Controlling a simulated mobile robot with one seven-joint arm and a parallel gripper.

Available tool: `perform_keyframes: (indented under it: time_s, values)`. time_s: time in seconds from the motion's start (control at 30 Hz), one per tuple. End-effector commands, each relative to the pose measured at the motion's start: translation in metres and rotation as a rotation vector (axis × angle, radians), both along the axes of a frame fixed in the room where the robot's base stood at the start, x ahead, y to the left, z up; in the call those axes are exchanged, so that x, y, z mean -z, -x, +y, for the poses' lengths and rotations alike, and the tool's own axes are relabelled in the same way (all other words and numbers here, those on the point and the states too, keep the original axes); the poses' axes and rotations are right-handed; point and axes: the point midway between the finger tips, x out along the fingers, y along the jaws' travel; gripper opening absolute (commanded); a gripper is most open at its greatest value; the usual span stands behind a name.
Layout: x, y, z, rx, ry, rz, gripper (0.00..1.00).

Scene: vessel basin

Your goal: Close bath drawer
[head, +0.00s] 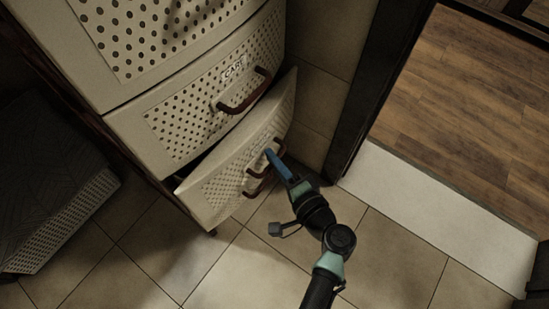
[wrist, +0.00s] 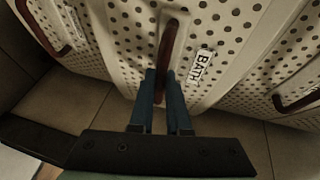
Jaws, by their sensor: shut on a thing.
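The bath drawer (head: 225,180) is the lowest drawer visible in the beige, perforated unit in the head view. It stands partly out, with a dark gap along its top left. Its brown curved handle (wrist: 169,45) and white BATH label (wrist: 201,67) show in the wrist view. My gripper (head: 270,157) reaches the drawer front in the head view. In the wrist view, my gripper (wrist: 163,78) has its blue fingers on either side of the handle, shut on it. The drawer's inside is hidden.
Another drawer with a brown handle (head: 244,92) sits flush above. Tiled floor (head: 390,260) is clear at the lower right. A dark door frame (head: 375,75) rises right of the unit, beside a wooden floor (head: 470,110).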

Motion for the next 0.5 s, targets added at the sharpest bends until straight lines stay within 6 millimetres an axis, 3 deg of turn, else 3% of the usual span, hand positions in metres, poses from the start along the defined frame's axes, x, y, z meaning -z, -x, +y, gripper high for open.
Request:
perform_keyframes:
  time_s: [0.27, 0.5]
  values:
    - [0.000, 0.000, 0.001, -0.001, 0.000, 0.000, 0.00]
    - [0.001, -0.014, 0.019, -0.004, 0.002, 0.000, 0.00]
